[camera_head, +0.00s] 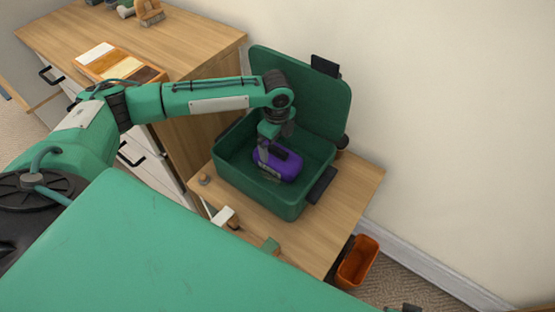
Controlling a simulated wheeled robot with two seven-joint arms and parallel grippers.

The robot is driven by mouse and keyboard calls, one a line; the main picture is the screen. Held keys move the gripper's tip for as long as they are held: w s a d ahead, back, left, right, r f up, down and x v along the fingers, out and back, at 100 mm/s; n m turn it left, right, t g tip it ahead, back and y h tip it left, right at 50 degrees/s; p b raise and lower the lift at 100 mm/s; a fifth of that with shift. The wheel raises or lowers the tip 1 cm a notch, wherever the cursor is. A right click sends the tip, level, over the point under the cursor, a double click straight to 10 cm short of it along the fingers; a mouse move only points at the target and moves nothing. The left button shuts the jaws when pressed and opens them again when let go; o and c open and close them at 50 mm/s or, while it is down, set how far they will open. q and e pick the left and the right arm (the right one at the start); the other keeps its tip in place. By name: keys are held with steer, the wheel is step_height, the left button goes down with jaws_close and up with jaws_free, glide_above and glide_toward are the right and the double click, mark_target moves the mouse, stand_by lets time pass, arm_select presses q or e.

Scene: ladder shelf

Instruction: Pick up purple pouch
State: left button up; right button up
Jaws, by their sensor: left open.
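The purple pouch (289,167) lies inside the open green case (258,202), toward its middle. My left arm reaches in from the left over the case wall. My left gripper (270,172) points down into the case, at the pouch's left side and partly over it. Its jaws are open; whether the fingers touch the pouch cannot be told. Part of the pouch is hidden behind the gripper. My right gripper does not clearly show.
The case stands on a low wooden table (355,185), its lid (318,95) raised at the back. A wooden cabinet (200,40) is to the left. An orange bin (357,262) is on the floor at right. Small items lie at the table's front edge.

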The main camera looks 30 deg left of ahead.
mark_target(278, 150)
arm_select(q)
step_height(278, 150, down, 6)
steer(key=shift+d+r+b, duration=0.1)
steer(key=shift+r+b, duration=0.15)
steer(key=shift+b, duration=0.15)
steer(key=shift+f, duration=0.25)
steer(key=c, duration=1.2)
arm_select(e)
steer(key=shift+v, duration=1.1)
